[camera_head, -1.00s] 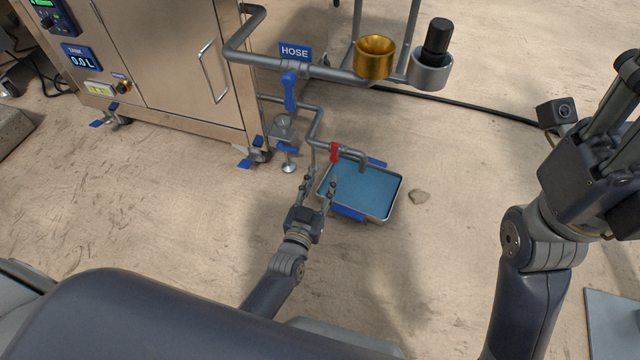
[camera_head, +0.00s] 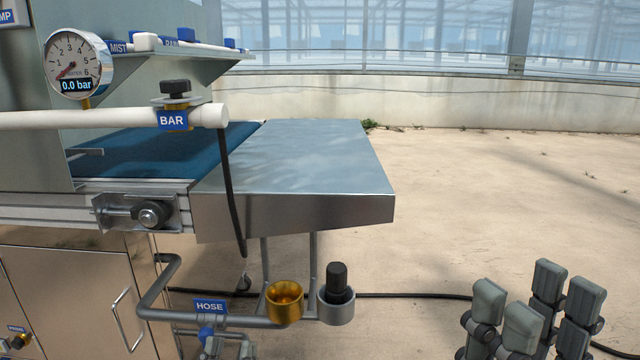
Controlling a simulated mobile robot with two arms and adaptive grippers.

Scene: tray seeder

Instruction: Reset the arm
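My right gripper (camera_head: 536,306) is in the lower right corner of the head view, with its grey fingertips pointing up. Its finger pads stand apart with a gap between them and nothing in it, so it is open. The palm and the rest of the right arm are below the picture edge.
The seeder stands at left with a blue belt (camera_head: 160,150), a metal outfeed table (camera_head: 300,165), a white bar (camera_head: 100,118) and a gauge (camera_head: 77,65) reading 0.0 bar. A brass cup (camera_head: 284,302) and a grey holder (camera_head: 336,311) with a black knob sit below. Floor at right is clear.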

